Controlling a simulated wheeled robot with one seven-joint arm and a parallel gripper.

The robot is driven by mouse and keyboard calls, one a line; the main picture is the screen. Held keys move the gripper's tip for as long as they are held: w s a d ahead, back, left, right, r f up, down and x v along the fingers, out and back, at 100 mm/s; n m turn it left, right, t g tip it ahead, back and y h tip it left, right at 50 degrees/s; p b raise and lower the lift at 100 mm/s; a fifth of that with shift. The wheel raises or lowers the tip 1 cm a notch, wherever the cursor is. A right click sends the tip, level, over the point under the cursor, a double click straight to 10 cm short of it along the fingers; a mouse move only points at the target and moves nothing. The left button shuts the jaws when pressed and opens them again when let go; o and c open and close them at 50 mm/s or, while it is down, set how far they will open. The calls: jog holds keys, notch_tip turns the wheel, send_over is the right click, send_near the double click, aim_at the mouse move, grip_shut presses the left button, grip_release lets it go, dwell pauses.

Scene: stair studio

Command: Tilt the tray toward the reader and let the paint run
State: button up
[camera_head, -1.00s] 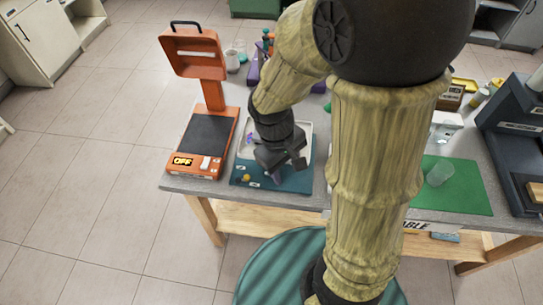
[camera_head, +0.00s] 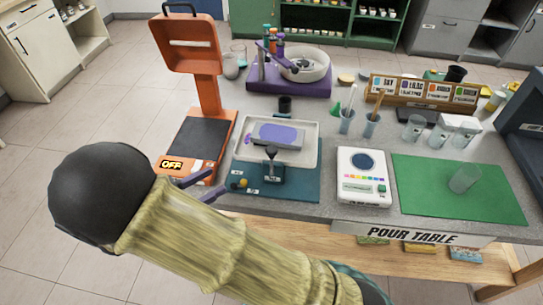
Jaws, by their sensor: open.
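The white tray (camera_head: 308,152) sits on a teal base (camera_head: 307,185), near the table's front edge. A grey panel in it carries a patch of purple paint (camera_head: 276,133). A black knobbed handle (camera_head: 271,168) stands at the tray's front side. The white reader (camera_head: 363,178), with a round dark window and a colour strip, stands right of the tray. My gripper (camera_head: 226,180) is at the front left corner of the teal base, its dark purple fingers apart and empty. My arm hides most of the gripper's body.
A small yellow ball (camera_head: 243,184) is by my fingertips. Cups with brushes (camera_head: 346,122) stand behind the reader.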

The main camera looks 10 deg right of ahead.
aim_at(267, 152)
jog(key=shift+w+d, duration=0.1)
jog(key=shift+d, duration=0.05)
jog(key=p+x, duration=0.1)
jog(key=x, duration=1.6)
jog(key=shift+w+d, duration=0.1)
jog(key=shift+d, duration=0.05)
grip_shut()
